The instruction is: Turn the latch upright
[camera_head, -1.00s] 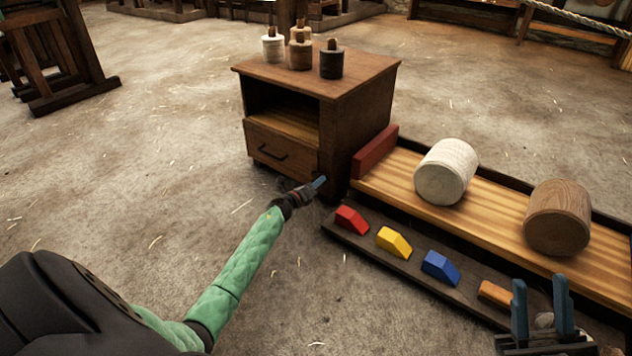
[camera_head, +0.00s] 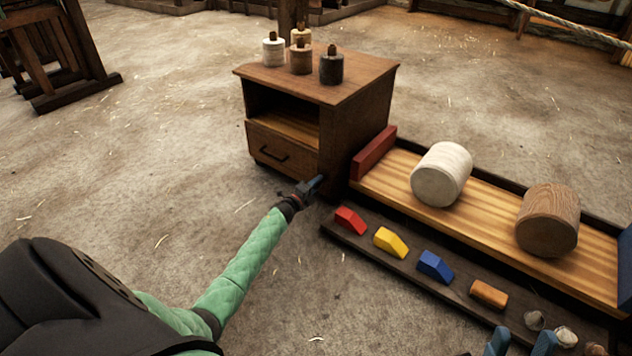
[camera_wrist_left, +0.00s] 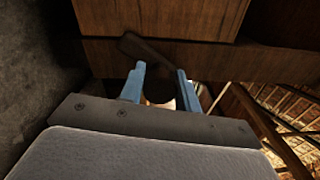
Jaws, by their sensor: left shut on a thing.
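The wooden cabinet (camera_head: 335,150) stands in the middle of the head view, with a drawer (camera_head: 282,150) at its front. My left gripper (camera_head: 316,184) is low at the cabinet's front right corner. In the left wrist view the dark latch (camera_wrist_left: 145,48) lies slantwise across the wood, not upright, and runs down towards the blue fingers. My left gripper (camera_wrist_left: 160,85) is shut on it, with a dark part between its fingers. The head view does not show the latch clearly. My right gripper (camera_head: 521,342) is open at the bottom edge, its fingers apart.
Right of the cabinet is a low wooden tray (camera_head: 485,190) with a white drum (camera_head: 441,175) and a brown drum (camera_head: 547,222). Red, yellow, blue and orange blocks (camera_head: 435,267) lie along its front ledge.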

